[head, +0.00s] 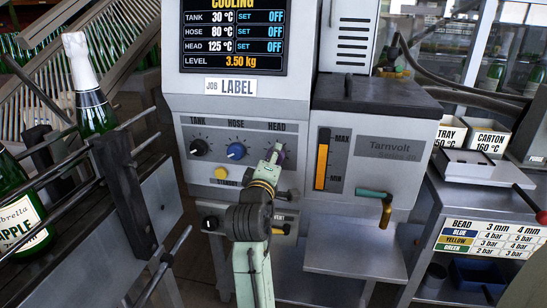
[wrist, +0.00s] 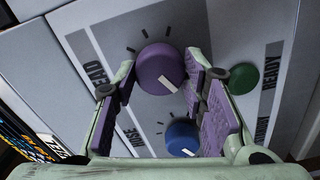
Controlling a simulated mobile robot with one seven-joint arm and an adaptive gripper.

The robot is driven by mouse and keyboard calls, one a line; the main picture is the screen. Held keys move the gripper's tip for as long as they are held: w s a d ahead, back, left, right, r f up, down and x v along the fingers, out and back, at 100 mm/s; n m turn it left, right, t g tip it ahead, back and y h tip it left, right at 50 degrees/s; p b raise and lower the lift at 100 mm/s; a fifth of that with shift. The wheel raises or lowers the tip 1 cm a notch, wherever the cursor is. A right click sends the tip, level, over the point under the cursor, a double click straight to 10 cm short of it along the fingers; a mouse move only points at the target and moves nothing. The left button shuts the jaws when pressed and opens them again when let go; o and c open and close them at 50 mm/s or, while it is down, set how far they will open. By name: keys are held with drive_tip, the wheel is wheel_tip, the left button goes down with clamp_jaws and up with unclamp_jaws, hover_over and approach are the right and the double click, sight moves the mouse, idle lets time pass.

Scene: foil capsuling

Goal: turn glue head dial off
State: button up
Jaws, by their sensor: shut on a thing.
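The head dial (wrist: 158,66) is a round purple knob with a white pointer mark, on the grey panel beside the HEAD label in the wrist view. The mark points down and to the right in that view. My gripper (head: 274,158) is at the HEAD end of the dial row, its purple-padded fingers on either side of the knob and shut on it. In the head view it hides most of the dial. The display (head: 235,38) reads COOLING, with tank, hose and head all set OFF and head at 125 °C.
The blue hose dial (head: 236,151) and black tank dial (head: 199,147) are left of my gripper. A yellow button (head: 221,173) is below them. A teal-handled lever (head: 378,200) sticks out at right. Bottles (head: 94,106) stand behind rails at left.

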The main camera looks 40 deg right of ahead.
idle(0.4)
drive_tip(key=o, duration=1.2)
drive_tip(key=shift+c, duration=0.2)
drive_tip(key=v, duration=1.2)
drive_tip(key=shift+s, duration=0.1)
